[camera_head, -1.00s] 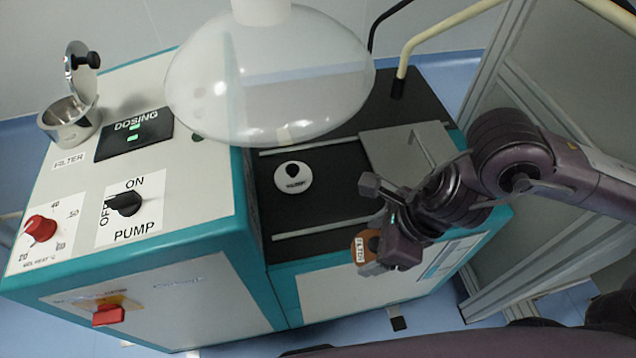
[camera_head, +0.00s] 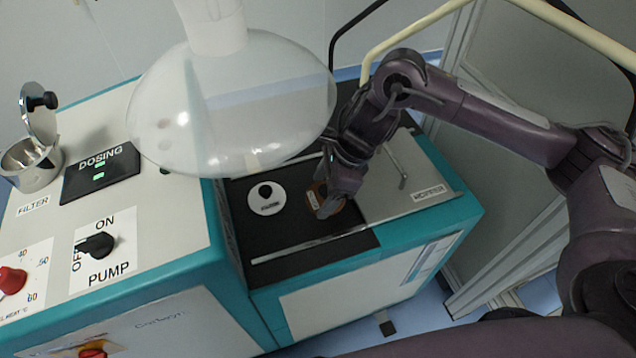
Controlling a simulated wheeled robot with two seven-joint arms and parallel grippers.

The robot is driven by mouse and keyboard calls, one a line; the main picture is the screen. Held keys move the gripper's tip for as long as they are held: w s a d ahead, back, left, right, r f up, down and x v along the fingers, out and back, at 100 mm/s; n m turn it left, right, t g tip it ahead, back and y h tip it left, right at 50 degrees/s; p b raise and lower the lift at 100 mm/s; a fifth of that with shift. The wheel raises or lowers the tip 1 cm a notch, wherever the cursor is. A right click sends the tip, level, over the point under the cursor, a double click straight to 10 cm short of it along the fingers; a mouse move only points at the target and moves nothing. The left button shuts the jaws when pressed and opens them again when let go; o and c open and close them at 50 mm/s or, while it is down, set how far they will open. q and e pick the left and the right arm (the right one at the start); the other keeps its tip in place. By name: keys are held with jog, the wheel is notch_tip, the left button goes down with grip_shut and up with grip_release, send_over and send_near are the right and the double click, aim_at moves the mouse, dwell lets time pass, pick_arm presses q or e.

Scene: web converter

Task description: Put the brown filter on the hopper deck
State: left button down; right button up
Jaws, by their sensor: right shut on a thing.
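The brown filter (camera_head: 316,196) is a small round orange-brown disc with a pale label. It is at the black hopper deck (camera_head: 290,229), right of a white disc (camera_head: 266,198) with a black knob. My right gripper (camera_head: 328,205) is shut on the filter from above and hides part of it. Whether the filter touches the deck is hard to tell. The deck lies between two metal rails, with a grey plate (camera_head: 428,192) marked HOPPER to its right. My left gripper is not in view.
A large clear dome (camera_head: 235,105) hangs just left of my right gripper. The control panel on the left carries an open metal filter cup (camera_head: 32,165), a dosing display (camera_head: 100,172) and a pump knob (camera_head: 97,244). A cream tube rail (camera_head: 410,45) runs behind my right arm.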

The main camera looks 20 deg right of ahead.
aim_at(314, 185)
jog(key=w, duration=0.3)
jog(key=shift+w, duration=0.1)
jog(key=shift+f+p, duration=0.45)
jog(key=shift+f, duration=1.35)
jog(key=o, duration=1.1)
